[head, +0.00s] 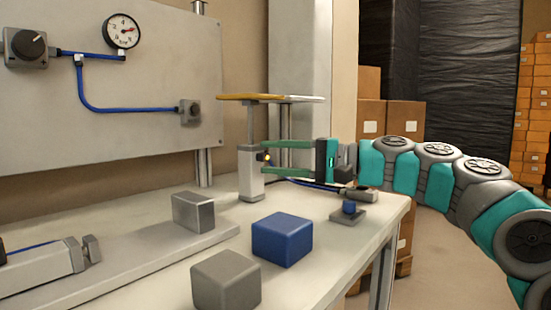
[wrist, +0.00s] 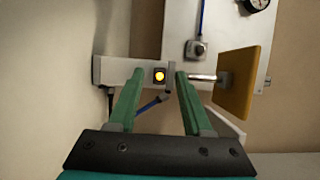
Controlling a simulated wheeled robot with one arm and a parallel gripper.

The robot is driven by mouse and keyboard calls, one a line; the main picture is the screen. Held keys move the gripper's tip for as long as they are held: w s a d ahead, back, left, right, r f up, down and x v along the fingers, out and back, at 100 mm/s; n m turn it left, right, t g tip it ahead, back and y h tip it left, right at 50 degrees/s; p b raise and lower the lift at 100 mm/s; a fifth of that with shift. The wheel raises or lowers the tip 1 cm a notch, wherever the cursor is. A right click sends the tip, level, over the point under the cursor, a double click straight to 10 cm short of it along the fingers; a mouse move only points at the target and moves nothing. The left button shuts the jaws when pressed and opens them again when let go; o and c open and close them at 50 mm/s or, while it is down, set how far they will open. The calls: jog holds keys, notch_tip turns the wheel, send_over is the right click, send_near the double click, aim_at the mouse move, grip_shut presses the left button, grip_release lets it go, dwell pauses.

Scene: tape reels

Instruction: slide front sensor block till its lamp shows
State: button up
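A blue block (head: 282,239), a grey block (head: 226,281) and a blue-knobbed piece (head: 349,209) sit on the white table (head: 330,262). A grey rail (head: 120,262) lies at left. A gauge panel (head: 120,90) stands behind.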

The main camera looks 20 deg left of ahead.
jog(key=d, duration=0.7)
jog(key=shift+d, duration=0.35)
